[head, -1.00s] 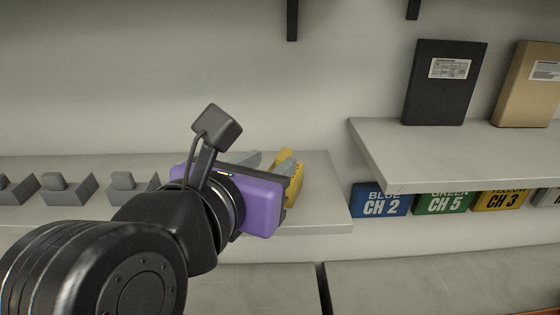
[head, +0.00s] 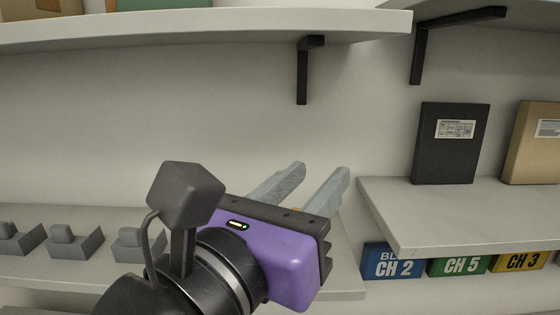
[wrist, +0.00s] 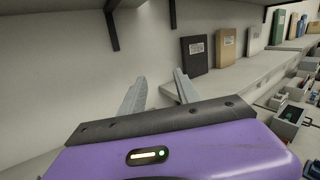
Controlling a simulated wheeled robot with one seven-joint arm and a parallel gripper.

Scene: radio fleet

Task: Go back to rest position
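My gripper (head: 322,172) has a purple body and two grey fingers. In the head view it is raised in front of the wall, above the left shelf. The fingers are spread apart with nothing between them. In the wrist view the fingers (wrist: 156,82) also stand apart and empty, pointing toward the wall. A small patch of yellow shows behind the gripper's base in the head view; most of it is hidden.
Grey cradles (head: 75,242) stand in a row on the left shelf (head: 30,268). An upper shelf (head: 200,30) with a black bracket (head: 303,75) hangs above. The right shelf (head: 450,225) holds a black binder (head: 450,143) and a tan one (head: 535,145), with channel signs (head: 392,262) below.

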